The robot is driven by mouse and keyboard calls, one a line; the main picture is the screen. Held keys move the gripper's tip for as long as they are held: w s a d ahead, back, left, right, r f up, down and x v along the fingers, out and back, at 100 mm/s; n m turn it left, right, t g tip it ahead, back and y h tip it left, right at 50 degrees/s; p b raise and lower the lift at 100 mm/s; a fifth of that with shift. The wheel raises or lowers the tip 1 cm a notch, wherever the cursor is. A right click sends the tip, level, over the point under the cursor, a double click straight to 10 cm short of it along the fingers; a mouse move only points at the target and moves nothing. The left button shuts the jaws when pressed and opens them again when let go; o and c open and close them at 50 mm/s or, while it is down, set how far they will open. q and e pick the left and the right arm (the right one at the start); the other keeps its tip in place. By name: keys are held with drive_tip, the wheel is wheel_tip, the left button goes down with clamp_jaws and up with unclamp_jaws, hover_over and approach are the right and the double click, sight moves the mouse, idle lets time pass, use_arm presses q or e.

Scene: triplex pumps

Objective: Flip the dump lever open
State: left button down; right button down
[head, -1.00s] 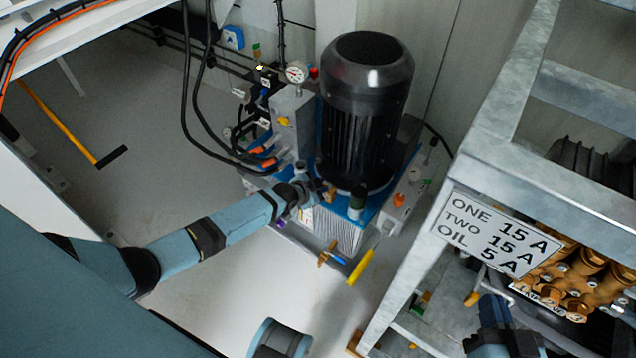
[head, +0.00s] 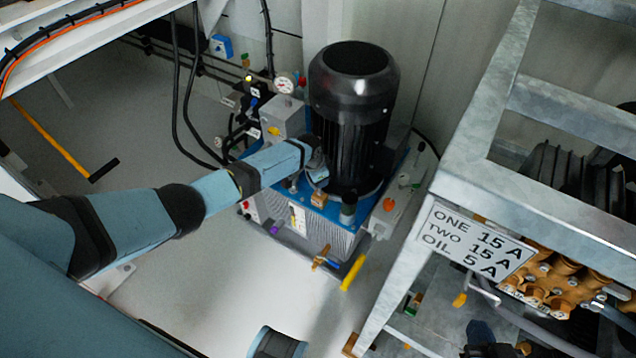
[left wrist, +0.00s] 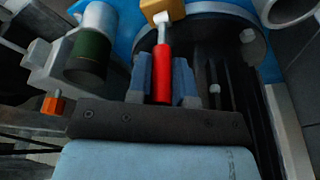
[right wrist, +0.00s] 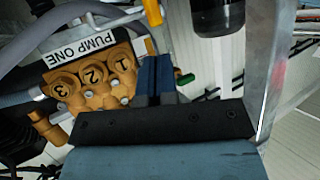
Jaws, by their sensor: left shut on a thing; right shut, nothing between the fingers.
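The lever with a red grip (left wrist: 162,80) runs out from a brass-coloured valve block (left wrist: 163,10) beside the black motor's round base in the left wrist view; I take it as the dump lever. My left gripper (left wrist: 161,88) is shut on the red grip, one finger on each side. In the head view the left arm reaches to the blue-topped power unit below the motor (head: 352,120), and its fingertips are hidden there. My right gripper (right wrist: 155,75) is shut and empty, in front of the brass pump head (right wrist: 95,75) marked PUMP ONE. It shows dimly at the head view's bottom edge.
A grey steel frame (head: 480,160) with an amp sign (head: 475,240) stands at the right. Black hoses (head: 185,100) hang left of the unit. A yellow handle (head: 353,272) sticks out at its front. The floor at the left is mostly clear.

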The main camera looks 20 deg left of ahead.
use_arm(q)
drive_tip(key=shift+w, duration=0.25)
drive_tip(key=shift+g, duration=0.3)
use_arm(e)
drive_tip(key=shift+w+a+r+t+y, duration=0.25)
drive_tip(key=shift+a+r+t+y, duration=0.05)
drive_tip(key=shift+r, duration=0.35)
use_arm(q)
drive_tip(key=c, duration=1)
unclamp_jaws()
drive_tip(key=shift+c, duration=0.2)
use_arm(e)
drive_tip(key=shift+f, duration=0.1)
drive_tip(key=shift+d, duration=0.1)
use_arm(q)
drive_tip(key=shift+r, duration=0.35)
drive_tip(key=r+p, duration=0.1)
drive_tip(key=r, duration=0.1)
drive_tip(key=shift+s+a+r+p, duration=0.2)
drive_tip(key=shift+r+p, duration=0.2)
wheel_tip(320, 180, up, 10)
drive_tip(key=s+a+p, duration=0.1)
drive_tip(key=p, duration=0.2)
drive_tip(key=shift+s+a, duration=0.2)
drive_tip(key=shift+s, duration=0.05)
use_arm(e)
drive_tip(key=shift+s+d+f+g+h, duration=0.7)
drive_tip(key=shift+d+f+g, duration=0.1)
drive_tip(key=shift+d+f, duration=0.05)
